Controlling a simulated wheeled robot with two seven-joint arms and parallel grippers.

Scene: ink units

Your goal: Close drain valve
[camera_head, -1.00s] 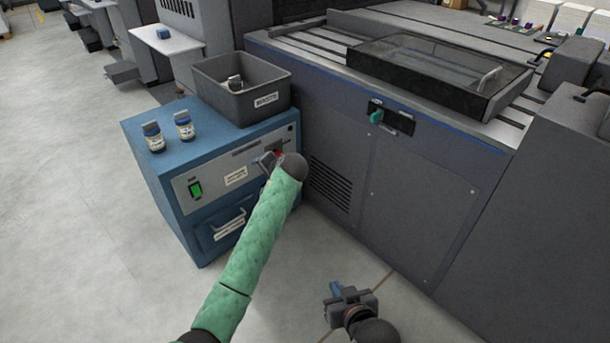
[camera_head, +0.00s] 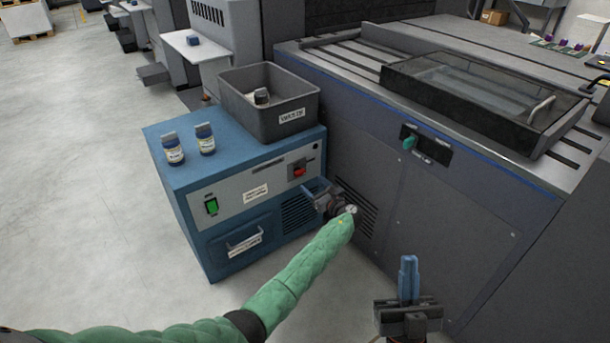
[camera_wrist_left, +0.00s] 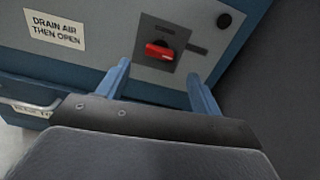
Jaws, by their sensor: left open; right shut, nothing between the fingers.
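A red rotary handle (camera_head: 299,172) sits on a dark square plate on the front of the blue cabinet (camera_head: 165,195). In the left wrist view the red handle (camera_wrist_left: 159,50) lies nearly level across its plate, between and beyond the fingers. My left gripper (camera_head: 313,190) is open and empty, in front of the cabinet and below the handle in the head view, apart from it. The left wrist view shows its two blue fingers (camera_wrist_left: 160,85) spread wide. My right gripper (camera_head: 408,265) is shut and empty at the lower right, fingers upward in the picture.
A label (camera_wrist_left: 57,32) beside the handle reads "DRAIN AIR THEN OPEN". A green switch (camera_head: 211,206) is at the left of the panel. Two bottles (camera_head: 173,150) and a grey bin (camera_head: 245,105) stand on top.

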